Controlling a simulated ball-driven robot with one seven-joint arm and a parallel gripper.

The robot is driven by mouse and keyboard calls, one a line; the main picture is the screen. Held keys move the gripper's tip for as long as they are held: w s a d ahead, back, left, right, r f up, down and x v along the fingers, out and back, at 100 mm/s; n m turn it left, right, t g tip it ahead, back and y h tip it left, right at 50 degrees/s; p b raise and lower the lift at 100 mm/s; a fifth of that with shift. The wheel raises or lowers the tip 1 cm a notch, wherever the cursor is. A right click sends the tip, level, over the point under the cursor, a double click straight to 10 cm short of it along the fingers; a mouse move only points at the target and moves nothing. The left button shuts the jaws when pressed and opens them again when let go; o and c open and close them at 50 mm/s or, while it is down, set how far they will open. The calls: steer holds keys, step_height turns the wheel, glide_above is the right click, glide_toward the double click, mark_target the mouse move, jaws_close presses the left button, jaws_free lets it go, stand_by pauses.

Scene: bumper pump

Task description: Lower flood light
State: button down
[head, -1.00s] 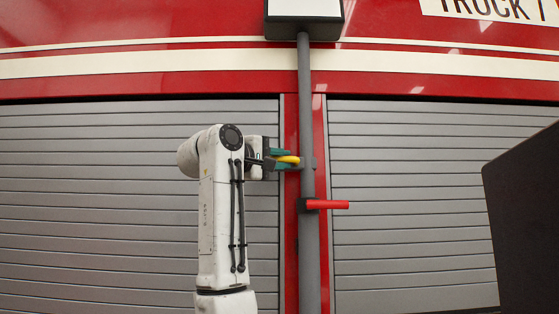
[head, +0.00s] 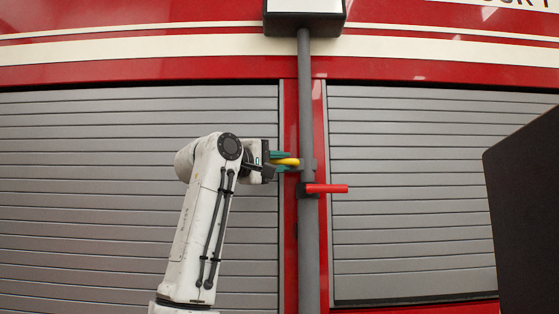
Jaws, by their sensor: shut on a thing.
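The flood light (head: 304,16) is a dark box with a pale face, cut off by the top edge of the head view. It sits on a thin upright grey pole (head: 304,85), which runs down into a thicker lower tube (head: 309,240). A yellow handle (head: 288,162) sticks out left of the pole. My gripper (head: 287,163), with teal fingers, comes from the left and is shut on the yellow handle. A red lever (head: 326,188) on a black collar points right from the pole, a short way below my gripper.
The red fire truck side (head: 150,71) with a cream stripe stands behind. Grey roller shutters (head: 90,200) flank the pole. A dark panel (head: 525,210) takes up the right edge. The space in front of the right shutter (head: 410,220) is clear.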

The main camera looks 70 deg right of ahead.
steer(key=shift+d+f, duration=0.15)
steer(key=shift+f, duration=0.35)
steer(key=c, duration=1.4)
jaws_free()
steer(key=o, duration=0.3)
steer(key=shift+r, duration=0.15)
steer(key=shift+w+a, duration=0.1)
steer(key=shift+a, duration=0.1)
steer(key=b+v, duration=0.1)
steer(key=v, duration=0.9)
steer(key=shift+w+a, duration=0.15)
steer(key=shift+a, duration=0.2)
